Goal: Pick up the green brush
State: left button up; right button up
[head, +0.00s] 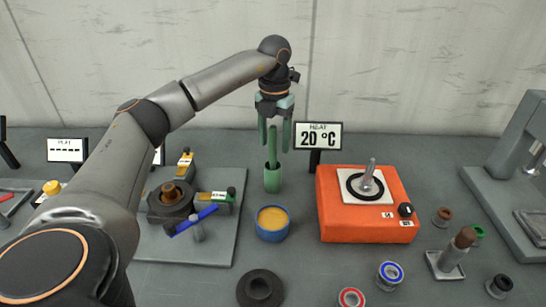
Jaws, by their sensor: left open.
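The green brush (272,150) stands upright in a green cylindrical holder (272,181) near the middle of the head view. Only its upper part shows; its lower end is hidden inside the holder. My left gripper (275,144) points straight down above the holder and is open, with green-grey fingers. In the picture the brush's top lies between the two fingers, with a gap on the right side. I cannot tell whether either finger touches it. My right gripper is not in view.
A blue pot with orange contents (272,223) stands just in front of the holder. An orange heater (365,228) and its "20 °C" sign (318,136) are close on the right. A grey plate with a clamp fixture (228,240) lies left. A wall is behind.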

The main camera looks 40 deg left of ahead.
aim_at(273, 153)
pick_arm(q)
jog(key=f, duration=0.4)
jog(key=shift+w+a+f+p, duration=0.1)
jog(key=shift+a+f+p, duration=0.2)
jog(key=shift+a+f, duration=0.1)
grip_shut()
